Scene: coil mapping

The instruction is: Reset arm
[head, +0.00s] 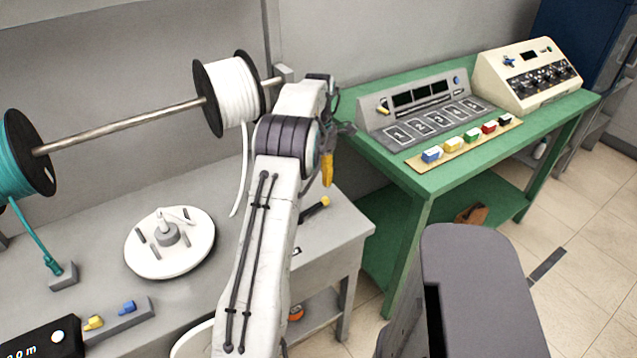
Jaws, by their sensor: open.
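My white arm rises from the bottom middle of the head view and bends at a dark banded joint. My gripper (343,128) is a small dark shape just right of the arm's upper end, near the left edge of the green table (423,190). It is open, and the arm partly hides it. A yellow piece (327,169) shows just below it; I cannot tell whether this belongs to the gripper or is behind it.
On the grey bench (335,230) at left are a white spool (235,95), a teal spool (25,155) and a round white winder (170,258). The green table holds a numbered panel (425,110), several coloured blocks and a cream control box (530,75).

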